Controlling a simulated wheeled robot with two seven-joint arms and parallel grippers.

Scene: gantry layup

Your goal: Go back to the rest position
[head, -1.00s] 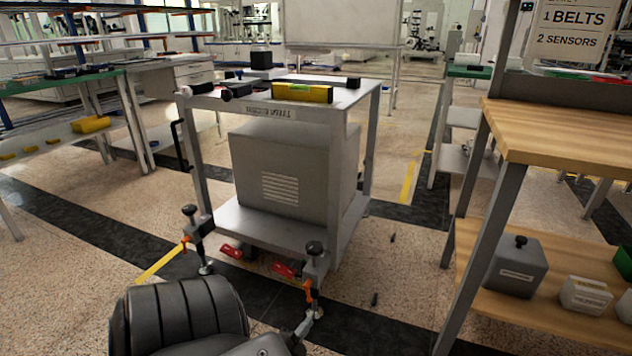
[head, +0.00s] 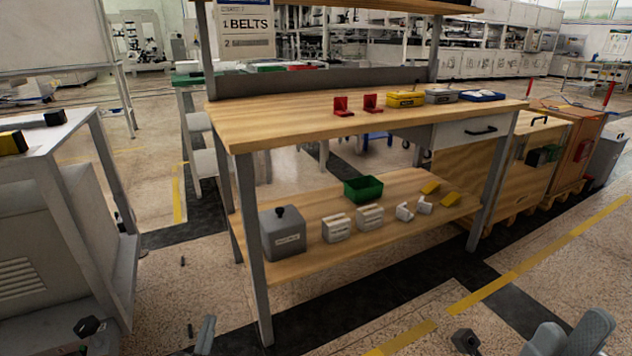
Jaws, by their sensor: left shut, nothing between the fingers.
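My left gripper (head: 205,336) shows only as a narrow grey tip at the bottom edge, left of the workbench's front leg. It is shut and empty, over the floor and apart from the bench. Grey parts of my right gripper (head: 568,334) show at the bottom right corner, cut off by the edge. I cannot tell whether its fingers are open or shut. No held thing shows at either one.
A wooden workbench (head: 300,122) stands in the middle, with red holders (head: 342,106) and a yellow box (head: 405,99) on top. Its lower shelf holds a grey block (head: 283,232) and a green bin (head: 363,189). A metal table (head: 60,135) stands left. Speckled floor in front is open.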

